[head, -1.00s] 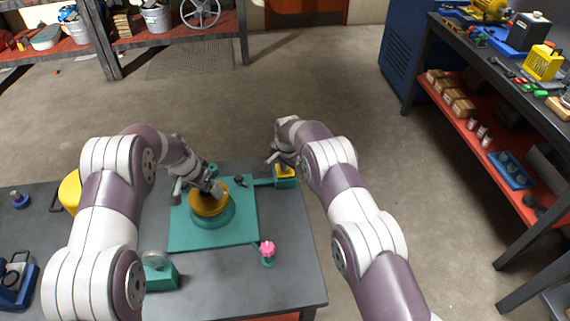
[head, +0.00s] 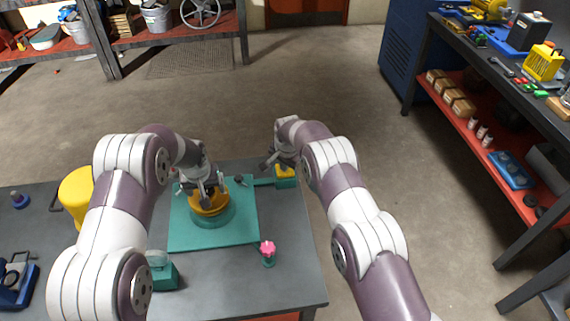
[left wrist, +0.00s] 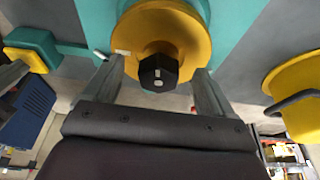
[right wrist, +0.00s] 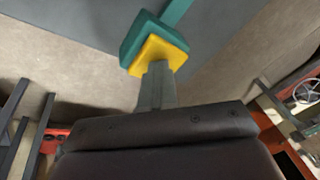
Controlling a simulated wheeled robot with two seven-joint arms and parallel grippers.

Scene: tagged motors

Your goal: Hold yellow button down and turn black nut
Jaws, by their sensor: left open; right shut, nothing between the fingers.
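The black nut (left wrist: 158,74) sits at the centre of a round yellow disc (left wrist: 190,30) on the teal plate (head: 240,222). My left gripper (head: 212,192) is over the disc in the head view. In the left wrist view its open fingers (left wrist: 160,78) stand on either side of the nut, with gaps between. The yellow button (right wrist: 158,54) sits on a teal box (right wrist: 148,32) at the plate's far right. My right gripper (right wrist: 155,72) is shut and empty, its fingertips at the button and seeming to touch it. How far the button is pressed I cannot tell.
A yellow cylinder (head: 76,192) stands left on the grey table (head: 290,270). A teal block with a clear disc (head: 163,272) is at the front, close to my left arm.

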